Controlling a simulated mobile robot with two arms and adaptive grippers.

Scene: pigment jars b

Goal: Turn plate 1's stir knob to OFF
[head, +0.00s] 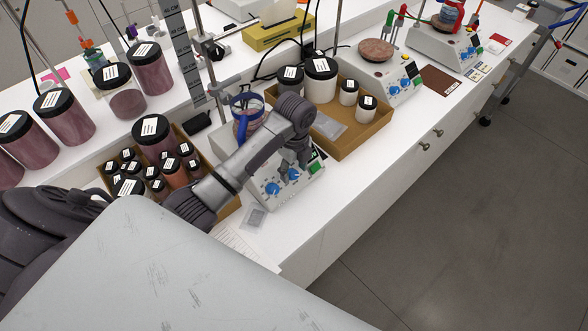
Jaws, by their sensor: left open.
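The nearest hotplate stirrer (298,194) stands at the bench's front edge, with two blue knobs on its sloped front panel. The left knob (272,188) shows clear of my gripper. The right knob (293,174) is just below my fingers. My left gripper (296,164) is open and points down over this panel. I cannot tell whether a finger touches the right knob. The arm hides part of the plate top, where a vessel with a blue band (246,105) shows behind. Plate numbers and knob markings are too small to read. My right gripper is not in view.
A cardboard tray (352,145) with white jars stands close right of the gripper. A box of small dark-lidded jars (224,211) lies left, under my arm. Two more stirrers (390,92) (446,47) stand farther right.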

